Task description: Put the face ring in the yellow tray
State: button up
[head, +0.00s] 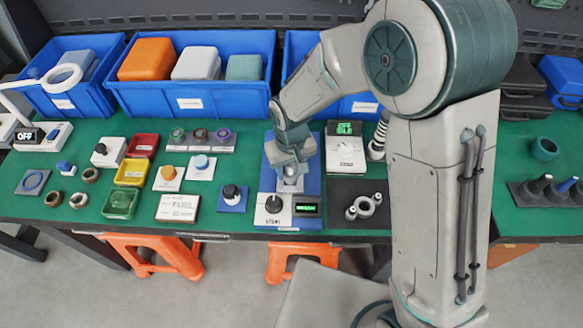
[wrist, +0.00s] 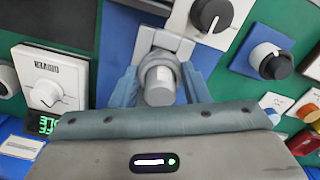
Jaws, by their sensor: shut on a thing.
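My gripper (head: 290,178) is low over the blue-based test station at the middle of the bench. In the wrist view its blue-grey fingers (wrist: 160,72) are closed on the sides of a grey round part (wrist: 158,86) at the station's white block. A band like a ring shows around this part; I cannot tell for sure whether it is the face ring, or whether it is clear of the station. The yellow tray (head: 130,172) lies left of my gripper, between the red tray (head: 142,145) and the green tray (head: 121,203). The yellow tray looks empty.
The station's black knob (head: 273,204) and small display (head: 306,209) are close in front of my gripper. A blue-based knob (head: 232,195) and orange and blue buttons stand towards the trays. Blue bins (head: 200,98) line the back. Several loose rings lie at left.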

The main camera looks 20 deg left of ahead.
jog(key=shift+r+p, duration=2.3)
jog(key=shift+r, duration=1.55)
